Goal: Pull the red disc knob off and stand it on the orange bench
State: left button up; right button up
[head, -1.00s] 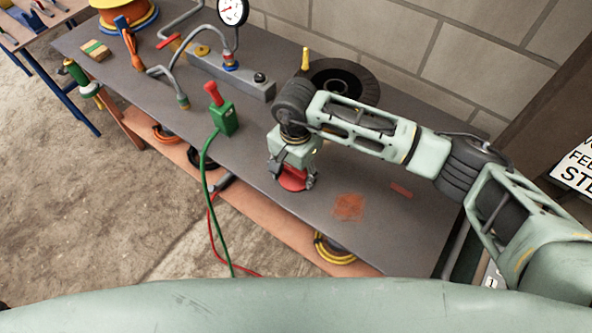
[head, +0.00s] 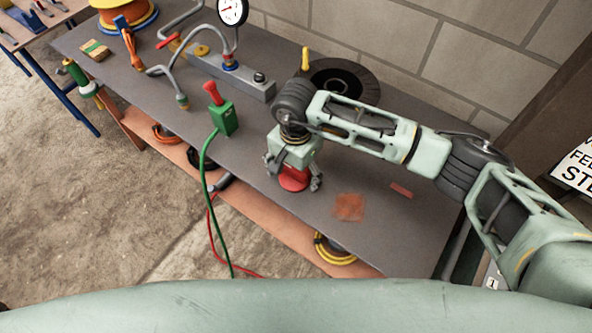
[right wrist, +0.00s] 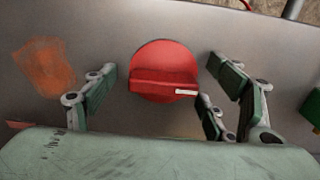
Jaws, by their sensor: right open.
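The red disc knob (head: 293,180) is on the grey bench top, below my right gripper (head: 296,182). In the right wrist view the knob (right wrist: 160,58) is a round red disc with a raised bar across it and a white mark at one end of the bar. My right gripper (right wrist: 158,82) is open, its fingers on either side of the knob with gaps to it. I cannot tell whether the knob is fixed or loose. An orange board (head: 268,224) runs low along the bench's front. My left gripper is not in view.
A green box with a red lever (head: 224,118) and green cable stands left of the gripper. A gauge (head: 232,11) on a grey block and a black disc (head: 345,78) are behind. An orange patch (head: 348,207) marks clear top to the right.

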jog(key=shift+r, duration=0.3)
notch_tip(320, 180, up, 11)
jog(key=shift+r, duration=0.2)
dwell(0.5)
